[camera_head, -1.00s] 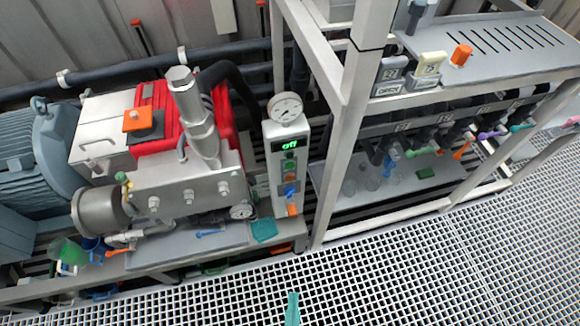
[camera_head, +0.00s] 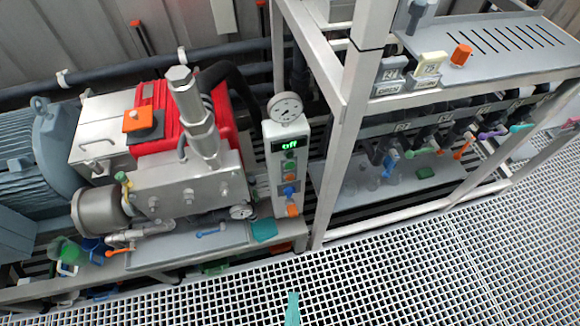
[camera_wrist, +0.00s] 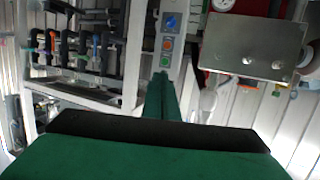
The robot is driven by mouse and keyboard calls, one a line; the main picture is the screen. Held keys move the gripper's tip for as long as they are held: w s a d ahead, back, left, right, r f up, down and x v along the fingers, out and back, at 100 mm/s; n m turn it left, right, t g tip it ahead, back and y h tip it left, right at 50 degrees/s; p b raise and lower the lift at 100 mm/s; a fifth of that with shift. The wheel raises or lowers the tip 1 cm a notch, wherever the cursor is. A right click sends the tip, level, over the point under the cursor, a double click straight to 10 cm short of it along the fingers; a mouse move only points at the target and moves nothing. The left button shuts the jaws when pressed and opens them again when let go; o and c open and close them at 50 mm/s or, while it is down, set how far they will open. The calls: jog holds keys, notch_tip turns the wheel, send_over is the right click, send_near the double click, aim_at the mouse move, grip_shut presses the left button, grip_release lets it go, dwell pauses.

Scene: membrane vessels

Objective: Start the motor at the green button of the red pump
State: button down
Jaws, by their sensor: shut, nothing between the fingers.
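The red pump (camera_head: 152,110) stands at left in the head view, behind a steel block (camera_head: 190,185). To its right is a pale upright control panel (camera_head: 272,165) with a display reading "off" (camera_head: 291,145). The green button (camera_head: 289,166) sits just under the display, above orange, blue and orange parts. In the wrist view the panel appears upside down, with the green button (camera_wrist: 164,62) just beyond my finger tips. My gripper (camera_head: 293,297) is shut and empty; only its teal tip shows in the head view, low over the grating. The wrist view shows its fingers (camera_wrist: 163,82) together, pointing towards the panel.
A round gauge (camera_head: 285,107) tops the panel. A steel frame post (camera_head: 345,130) stands close to its right, with a rack of coloured valve handles (camera_head: 462,149) beyond. The grated floor (camera_head: 400,275) in front is clear.

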aim_at(290, 167)
dwell(0.5)
jog(key=w+d+f+m+g, duration=0.1)
jog(key=w+d+f+m, duration=0.2)
jog(key=w+f+m, duration=0.7)
jog(key=w+r+m+t+y, duration=0.1)
jog(key=w+r+m+y, duration=0.1)
jog(key=w, duration=0.5)
jog(key=w+r+m+t+y, duration=0.1)
jog(key=w+r+m+y, duration=0.1)
jog(key=w, duration=0.4)
notch_tip(290, 167, up, 3)
jog(key=shift+w+a+f+t+y, duration=0.15)
jog(key=shift+w+a+t+y, duration=0.2)
jog(key=shift+y, duration=0.45)
jog(key=shift+w+d, duration=0.1)
jog(key=x, duration=1.4)
